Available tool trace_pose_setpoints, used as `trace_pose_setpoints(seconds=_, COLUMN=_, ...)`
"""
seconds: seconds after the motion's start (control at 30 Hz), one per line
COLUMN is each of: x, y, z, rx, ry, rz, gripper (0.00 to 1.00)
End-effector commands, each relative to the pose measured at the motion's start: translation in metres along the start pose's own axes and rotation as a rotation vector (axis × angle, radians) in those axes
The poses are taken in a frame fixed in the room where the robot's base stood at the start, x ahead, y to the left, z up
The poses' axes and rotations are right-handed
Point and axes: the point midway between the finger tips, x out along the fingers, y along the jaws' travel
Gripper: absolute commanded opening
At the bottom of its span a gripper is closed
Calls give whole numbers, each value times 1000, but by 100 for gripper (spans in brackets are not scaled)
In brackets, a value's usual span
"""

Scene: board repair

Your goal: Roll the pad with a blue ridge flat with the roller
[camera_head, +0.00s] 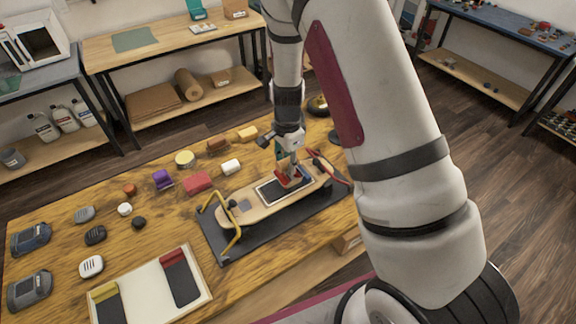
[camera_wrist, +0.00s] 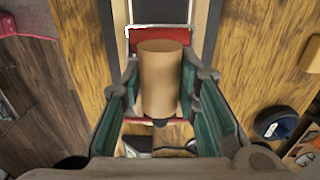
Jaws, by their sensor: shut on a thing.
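My gripper (camera_head: 288,160) is shut on the roller and holds it upright over the skateboard deck (camera_head: 245,212). In the wrist view, the green-lined fingers of my gripper (camera_wrist: 160,95) flank the roller's tan wooden handle (camera_wrist: 160,80). The roller's red part (camera_head: 285,181) is low over the deck; I cannot tell whether it touches. A dark pad (camera_head: 271,193) with a pale outline lies on the deck under and beside the roller. The same pad (camera_wrist: 160,11) shows beyond the handle in the wrist view. Its blue ridge is not visible, probably covered or out of sight.
The skateboard lies on a dark mat (camera_head: 216,241), with a yellow clamp (camera_head: 234,243) at its left end and a red one at its right. A pale tray (camera_head: 150,285) holds pads with yellow and red ridges. Several small blocks and wheels lie left.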

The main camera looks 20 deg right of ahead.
Motion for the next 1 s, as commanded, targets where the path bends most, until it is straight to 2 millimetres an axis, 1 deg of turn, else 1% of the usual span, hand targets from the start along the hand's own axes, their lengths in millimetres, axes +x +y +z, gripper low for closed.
trace_pose_setpoints(seconds=0.03, x=-7, y=0, z=0, rx=0, ry=1, rz=-2, gripper=6)
trace_pose_setpoints(seconds=0.5, x=-47, y=0, z=0, rx=-1, ry=1, rz=-2, gripper=6)
trace_pose_setpoints(seconds=0.63, x=-52, y=0, z=0, rx=-1, ry=0, rz=0, gripper=6)
trace_pose_setpoints(seconds=1.0, x=-52, y=0, z=0, rx=0, ry=0, rz=0, gripper=6)
